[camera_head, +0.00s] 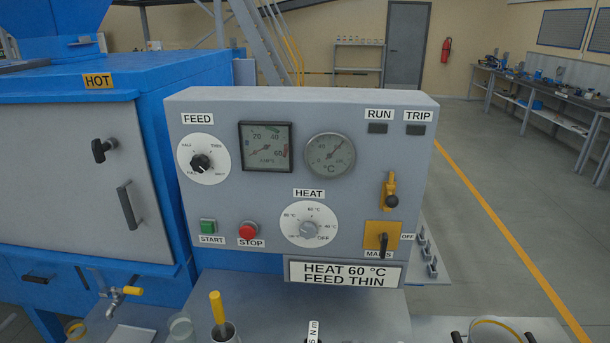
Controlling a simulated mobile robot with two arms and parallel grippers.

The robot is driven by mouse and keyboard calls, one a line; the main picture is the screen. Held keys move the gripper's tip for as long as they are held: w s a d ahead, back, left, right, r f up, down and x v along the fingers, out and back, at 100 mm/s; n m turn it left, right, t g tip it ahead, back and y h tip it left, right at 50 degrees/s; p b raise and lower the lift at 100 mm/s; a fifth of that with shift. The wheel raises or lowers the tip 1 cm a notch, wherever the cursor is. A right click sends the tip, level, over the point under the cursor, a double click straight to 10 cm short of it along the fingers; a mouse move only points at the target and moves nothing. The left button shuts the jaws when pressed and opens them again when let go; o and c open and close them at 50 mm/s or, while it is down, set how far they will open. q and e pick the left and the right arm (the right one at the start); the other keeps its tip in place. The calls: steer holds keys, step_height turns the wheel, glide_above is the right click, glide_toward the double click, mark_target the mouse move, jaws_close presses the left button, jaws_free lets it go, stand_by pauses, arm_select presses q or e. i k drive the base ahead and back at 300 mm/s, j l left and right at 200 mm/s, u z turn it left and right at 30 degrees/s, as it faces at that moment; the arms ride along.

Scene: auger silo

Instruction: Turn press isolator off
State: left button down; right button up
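The press isolator is the mains switch (375,230) at the lower right of the grey control panel (260,190). It has a yellow plate and a black handle (383,244) that looks about upright. The handle partly covers the "MAINS" label beneath it. An "OFF" label (407,237) sits to the right of the plate. A small yellow fitting with a black knob (390,190) is mounted above the switch. Neither of my grippers shows in the head view.
The panel also carries the feed dial (202,160), heat dial (309,228), green start button (208,225) and red stop button (249,230). A yellow-handled tool (217,308) stands in a cup below. A blue machine (150,80) is at the left. Floor is open at right.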

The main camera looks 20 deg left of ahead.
mark_target(384, 238)
steer(key=i+j, duration=0.15)
steer(key=j, duration=0.2)
steer(key=i+j+z, duration=0.1)
steer(key=j, duration=0.25)
steer(key=i+j, duration=0.1)
steer(key=j, duration=0.25)
steer(key=i+j+z, duration=0.1)
steer(key=j, duration=0.25)
